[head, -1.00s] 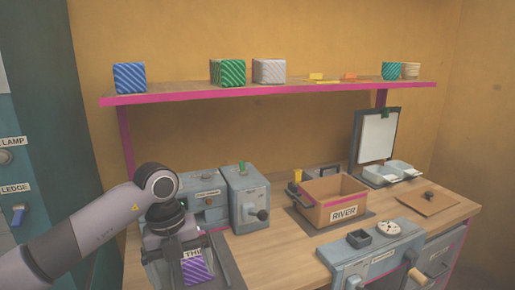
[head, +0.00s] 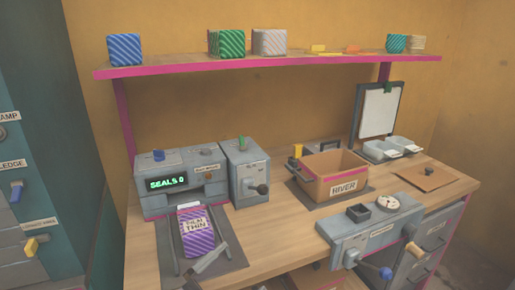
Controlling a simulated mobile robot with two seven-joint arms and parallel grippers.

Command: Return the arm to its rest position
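Neither of my arms nor grippers shows in the head view now. The grey plate press (head: 183,183) stands at the left of the workbench, its green display reading "SEALS 0". A purple striped packet (head: 198,231) with a label ending in "THIN" lies on the dark tray (head: 232,256) in front of the press. The packet lies flat, and nothing holds it.
A cardboard box (head: 343,188) labelled "RIVER" stands mid-bench. A grey unit (head: 372,240) with knobs sits at the front edge. A shelf (head: 280,62) with striped blocks runs along the wall. Cabinets (head: 20,200) stand at left. Bare wood (head: 268,220) lies between tray and box.

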